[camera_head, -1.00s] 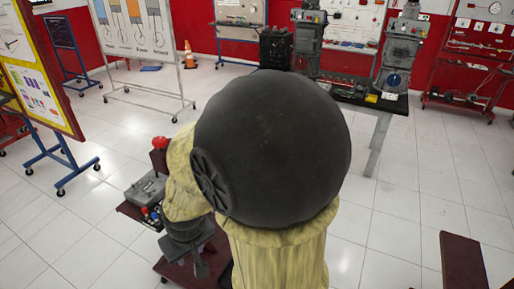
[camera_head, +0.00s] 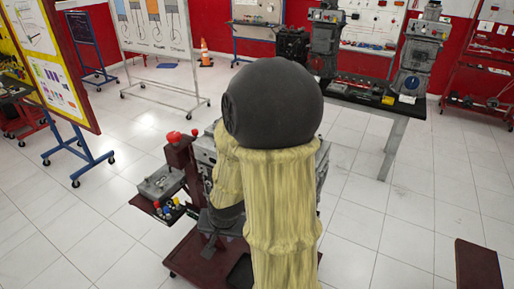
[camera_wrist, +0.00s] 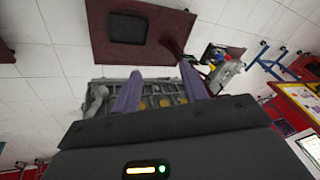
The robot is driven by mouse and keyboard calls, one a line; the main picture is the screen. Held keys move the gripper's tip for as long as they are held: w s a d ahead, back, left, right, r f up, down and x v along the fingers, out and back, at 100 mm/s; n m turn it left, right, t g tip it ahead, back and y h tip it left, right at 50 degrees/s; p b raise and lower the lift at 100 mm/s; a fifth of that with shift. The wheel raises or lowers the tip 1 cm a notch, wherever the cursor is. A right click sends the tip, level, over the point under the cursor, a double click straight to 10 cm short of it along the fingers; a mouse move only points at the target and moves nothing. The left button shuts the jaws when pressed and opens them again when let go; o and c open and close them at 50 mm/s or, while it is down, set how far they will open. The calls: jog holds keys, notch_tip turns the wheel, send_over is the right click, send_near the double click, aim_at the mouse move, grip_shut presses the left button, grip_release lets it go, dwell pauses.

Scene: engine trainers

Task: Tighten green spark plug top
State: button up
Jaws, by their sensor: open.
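My gripper (camera_wrist: 161,70) shows in the wrist view, with two purple fingers apart and nothing between them. The grey engine block (camera_wrist: 101,92) lies beyond the fingers, with several yellowish round spots on its face between and beside them. I cannot tell whether the fingers touch the block. No green spark plug top can be made out in either view. In the head view, the engine block (camera_head: 204,148) stands on a maroon stand (camera_head: 197,250), largely hidden by my arm. My gripper is hidden there too.
A grey control box (camera_head: 160,182) and small coloured pieces (camera_head: 170,207) sit on the stand's left side. Display boards (camera_head: 75,170) stand at left. A workbench (camera_head: 375,103) with engine trainers is at the back. A maroon object (camera_head: 478,265) is at lower right. Tiled floor between is clear.

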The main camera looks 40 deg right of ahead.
jog(key=w+d+f+m+t+y+b, duration=0.1)
jog(key=w+d+f+m+t, duration=0.15)
jog(key=d+m, duration=0.4)
jog(key=w+d+f+m+t+y+b, duration=0.15)
jog(key=d+m+t, duration=0.25)
jog(key=m, duration=0.5)
jog(key=s+d+r+m+t+h, duration=0.3)
jog(key=d+r+m+t+h, duration=0.2)
jog(key=d+r+m, duration=0.6)
jog(key=d+m+t, duration=0.1)
jog(key=m+t, duration=0.1)
jog(key=m, duration=0.1)
jog(key=shift+s+d+r+h, duration=0.3)
jog(key=shift+d+r+h, duration=0.05)
jog(key=shift+d, duration=0.05)
jog(key=shift+m, duration=0.25)
jog(key=w+d, duration=0.1)
jog(key=w, duration=0.4)
jog(key=w+d+p, duration=0.1)
jog(key=w, duration=0.5)
jog(key=w+d, duration=0.1)
jog(key=w, duration=0.5)
jog(key=shift+d+p, duration=0.2)
jog(key=shift+p, duration=0.1)
